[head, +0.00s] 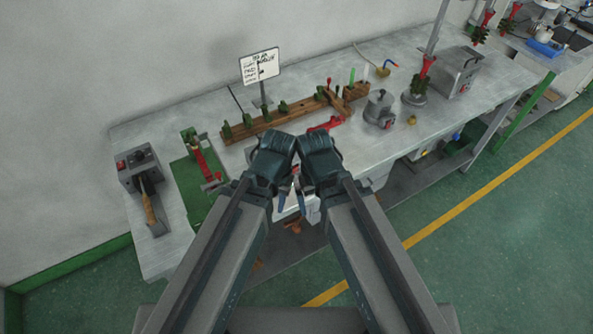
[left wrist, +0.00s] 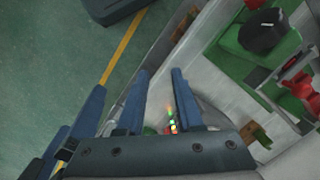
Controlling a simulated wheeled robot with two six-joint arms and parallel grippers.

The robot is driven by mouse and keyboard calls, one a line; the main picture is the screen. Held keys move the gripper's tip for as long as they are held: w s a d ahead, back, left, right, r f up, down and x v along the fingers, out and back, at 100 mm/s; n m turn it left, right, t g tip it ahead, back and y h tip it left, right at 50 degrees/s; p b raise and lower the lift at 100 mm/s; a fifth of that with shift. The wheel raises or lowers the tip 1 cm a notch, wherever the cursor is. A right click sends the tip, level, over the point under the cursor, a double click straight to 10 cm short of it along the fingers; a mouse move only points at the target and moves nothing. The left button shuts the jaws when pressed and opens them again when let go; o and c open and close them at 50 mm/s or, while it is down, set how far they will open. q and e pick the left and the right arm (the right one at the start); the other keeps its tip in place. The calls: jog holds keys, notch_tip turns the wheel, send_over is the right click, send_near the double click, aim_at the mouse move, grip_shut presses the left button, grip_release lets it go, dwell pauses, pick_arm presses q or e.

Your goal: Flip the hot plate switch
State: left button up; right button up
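A grey box unit (head: 139,168) with a red switch-like spot (head: 121,164) on its face stands at the left end of the bench. A wooden-handled tool (head: 148,204) rests at its front. I cannot tell for certain whether this unit is the hot plate. My left gripper (head: 283,199) is apart from it, low at the bench's front edge. In the left wrist view the left gripper's blue fingers (left wrist: 158,84) are spread and empty. My right gripper (head: 303,193) is close beside it; its fingers (left wrist: 72,128) also appear spread and empty.
A green board with a red clamp (head: 205,165) lies right of the grey unit. A wooden rail (head: 265,121), a sign (head: 259,67), a round grey pot (head: 379,108) and a grey box (head: 457,72) stand along the bench (head: 185,238). Green floor (head: 480,240) is clear at right.

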pick_arm(q)
grip_shut()
dwell(1.4)
